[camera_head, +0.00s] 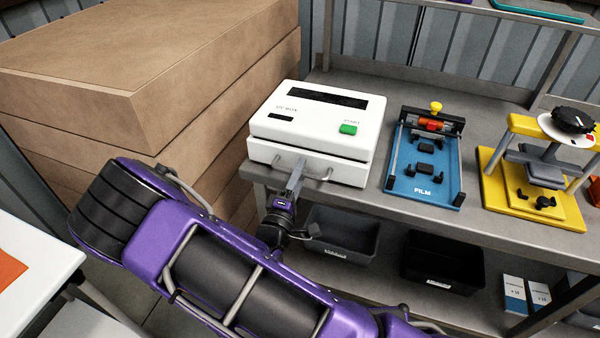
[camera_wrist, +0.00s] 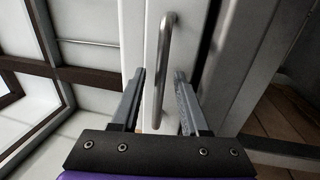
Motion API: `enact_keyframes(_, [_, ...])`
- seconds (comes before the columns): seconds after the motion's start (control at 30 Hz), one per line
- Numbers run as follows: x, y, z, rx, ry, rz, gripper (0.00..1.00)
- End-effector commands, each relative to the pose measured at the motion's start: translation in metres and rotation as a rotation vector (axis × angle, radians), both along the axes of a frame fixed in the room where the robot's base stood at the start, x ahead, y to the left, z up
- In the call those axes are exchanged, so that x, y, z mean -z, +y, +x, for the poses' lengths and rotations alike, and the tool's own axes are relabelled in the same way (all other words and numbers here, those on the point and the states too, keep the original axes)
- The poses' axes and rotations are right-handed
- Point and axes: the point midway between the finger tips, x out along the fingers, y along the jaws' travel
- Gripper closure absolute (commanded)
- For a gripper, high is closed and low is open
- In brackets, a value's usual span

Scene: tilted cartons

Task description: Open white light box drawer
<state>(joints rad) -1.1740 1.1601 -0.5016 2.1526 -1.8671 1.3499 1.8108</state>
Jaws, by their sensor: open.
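The white light box (camera_head: 315,126) stands on the grey workbench at its left end, with a dark window and a green button on top. Its drawer front (camera_head: 262,152) is along the lower front, and the drawer looks closed. A metal bar handle (camera_wrist: 163,60) crosses the drawer front in the wrist view. My gripper (camera_wrist: 160,78) is open, with one finger on each side of the handle's line. Whether the fingers touch the handle cannot be told. In the head view, my gripper (camera_head: 297,172) is at the drawer front and partly hides the handle.
Stacked brown cartons (camera_head: 140,85) stand close on the left of the box. A blue film fixture (camera_head: 424,165) and a yellow press (camera_head: 540,185) are to its right on the bench. Dark bins (camera_head: 342,236) sit on the shelf below. A white table (camera_head: 30,262) is at the lower left.

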Motion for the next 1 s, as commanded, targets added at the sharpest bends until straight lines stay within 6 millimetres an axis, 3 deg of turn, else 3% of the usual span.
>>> enact_keyframes(0.17, [0.0,0.0,-0.0001,0.0,0.0,0.0,0.59])
enact_keyframes(0.4, [-0.0001,0.0001,-0.0002,0.0,0.0,0.0,1.0])
enact_keyframes(1.0, [0.0,0.0002,-0.0004,0.0,0.0,0.0,1.0])
